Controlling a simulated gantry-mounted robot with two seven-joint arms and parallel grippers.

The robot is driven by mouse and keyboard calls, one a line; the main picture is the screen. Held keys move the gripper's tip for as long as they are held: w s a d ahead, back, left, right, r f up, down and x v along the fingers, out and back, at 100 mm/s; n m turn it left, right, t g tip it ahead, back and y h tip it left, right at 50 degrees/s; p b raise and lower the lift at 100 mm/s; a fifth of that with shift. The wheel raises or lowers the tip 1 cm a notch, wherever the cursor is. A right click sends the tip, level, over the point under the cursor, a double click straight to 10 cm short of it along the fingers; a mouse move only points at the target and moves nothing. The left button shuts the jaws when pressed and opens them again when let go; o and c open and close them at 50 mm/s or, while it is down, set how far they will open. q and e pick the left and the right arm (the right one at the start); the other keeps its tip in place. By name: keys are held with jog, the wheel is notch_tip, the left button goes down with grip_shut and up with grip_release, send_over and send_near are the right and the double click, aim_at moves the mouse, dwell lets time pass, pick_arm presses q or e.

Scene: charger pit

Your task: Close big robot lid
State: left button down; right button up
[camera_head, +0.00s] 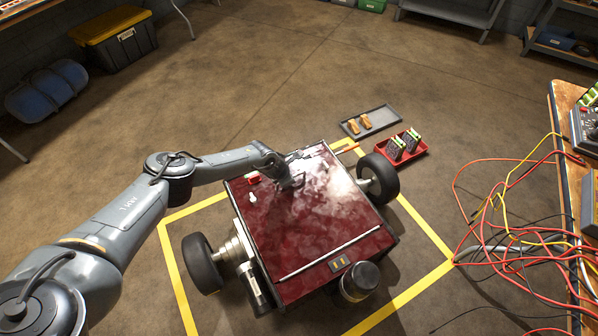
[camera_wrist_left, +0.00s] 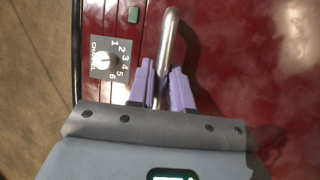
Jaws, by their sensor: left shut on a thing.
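The big robot is a dark red wheeled machine; its broad, glossy red lid (camera_head: 335,220) faces up and looks about flat on the body. I cannot tell whether it is fully seated. My left gripper (camera_head: 289,182) reaches in from the left over the far part of the lid. In the left wrist view the purple fingers of my left gripper (camera_wrist_left: 163,88) are shut on a bent metal handle (camera_wrist_left: 172,32) above the red surface. A channel dial (camera_wrist_left: 103,60) sits to the left of the fingers. My right gripper is not in view.
Red and yellow cables (camera_head: 490,235) hang from the bench (camera_head: 567,140).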

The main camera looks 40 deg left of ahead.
pick_arm(q)
jog(key=shift+s+a+f, duration=0.15)
jog(key=shift+s+f, duration=0.05)
jog(key=shift+f, duration=0.35)
jog(key=c, duration=1.4)
grip_release()
jog(key=shift+f, duration=0.1)
jog(key=shift+w+a, duration=0.1)
